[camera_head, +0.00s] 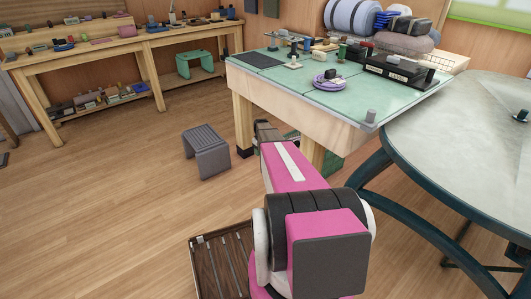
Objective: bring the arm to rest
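My pink and black arm rises from the bottom centre and reaches forward toward the front of the green-topped workbench (300,85). A dark part shows past the far end of its pink link, beside the bench's front edge. I cannot make out any gripper fingers, so whether they are open or shut, or hold anything, is hidden. No rope can be made out.
A brown slatted crate (207,262) is partly behind my arm at the bottom. A grey stool (206,150) stands left of the bench. A round table (450,135) is close on the right. Wooden shelving benches (105,47) line the back left. Floor on the left is clear.

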